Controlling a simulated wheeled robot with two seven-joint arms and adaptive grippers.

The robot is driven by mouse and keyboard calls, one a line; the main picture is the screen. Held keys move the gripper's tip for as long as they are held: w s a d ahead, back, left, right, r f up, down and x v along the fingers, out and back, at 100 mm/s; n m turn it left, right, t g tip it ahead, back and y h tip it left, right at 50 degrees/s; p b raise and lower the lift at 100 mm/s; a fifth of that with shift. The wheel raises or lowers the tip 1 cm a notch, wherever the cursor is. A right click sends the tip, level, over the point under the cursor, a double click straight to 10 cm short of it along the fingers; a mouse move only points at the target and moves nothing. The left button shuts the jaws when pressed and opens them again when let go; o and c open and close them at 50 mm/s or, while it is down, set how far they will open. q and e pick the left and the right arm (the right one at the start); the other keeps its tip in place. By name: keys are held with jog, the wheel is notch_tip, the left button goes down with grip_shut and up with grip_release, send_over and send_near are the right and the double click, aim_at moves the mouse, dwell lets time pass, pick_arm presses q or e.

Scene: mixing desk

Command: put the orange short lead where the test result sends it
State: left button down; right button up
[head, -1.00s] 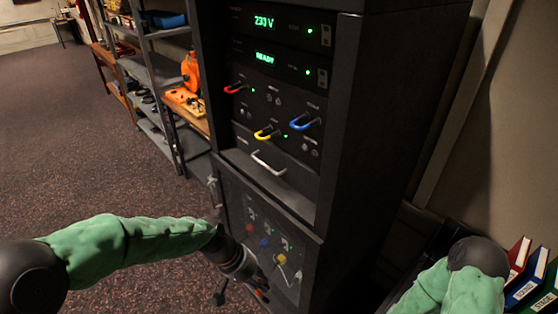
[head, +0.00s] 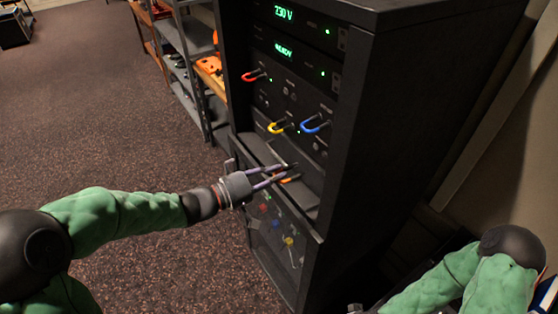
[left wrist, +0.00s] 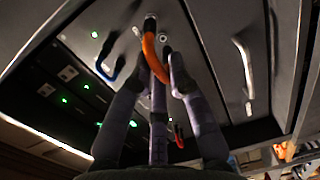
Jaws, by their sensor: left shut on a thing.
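The orange short lead (left wrist: 147,48) is a curved orange loop with dark plug ends. In the left wrist view one end is at the grey panel; I cannot tell whether it is seated in a socket. My left gripper (left wrist: 155,75) is shut on the lead, and its fingers hide the rest. In the head view the left gripper (head: 290,172) is in front of the rack's lower panel, with a bit of the orange lead (head: 291,179) showing. The tester display (head: 284,48) seems to read READY, under a 230 V display (head: 284,12).
Red (head: 254,76), yellow (head: 277,127) and blue (head: 316,125) leads loop out from the rack's front. Below, a compartment holds more coloured leads (head: 289,242). A metal handle (left wrist: 243,68) sticks out beside the lead in the wrist view. Shelves (head: 186,75) stand left; the floor (head: 100,130) is clear.

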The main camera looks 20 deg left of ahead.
pick_arm(q)
jog(key=shift+n+t+y, duration=0.3)
jog(key=shift+t, duration=0.2)
jog(key=shift+w+d+r+p, duration=0.15)
jog(key=shift+w+d+p, duration=0.25)
jog(key=shift+w, duration=0.5)
jog(key=shift+w+d+r+p, duration=0.25)
jog(key=shift+w+d, duration=0.2)
jog(key=shift+w, duration=0.4)
jog(key=shift+w+d+r+p, duration=0.1)
jog(key=shift+w+d+p, duration=0.35)
jog(key=shift+w, duration=0.45)
jog(key=shift+w, duration=0.1)
jog(key=shift+b+x, duration=0.75)
jog(key=shift+b, duration=0.1)
jog(key=shift+d+b, duration=0.1)
jog(key=shift+b, duration=0.4)
jog(key=shift+b, duration=1.1)
jog(key=shift+w+d+b, duration=0.35)
jog(key=shift+w+b, duration=0.05)
dwell(0.3)
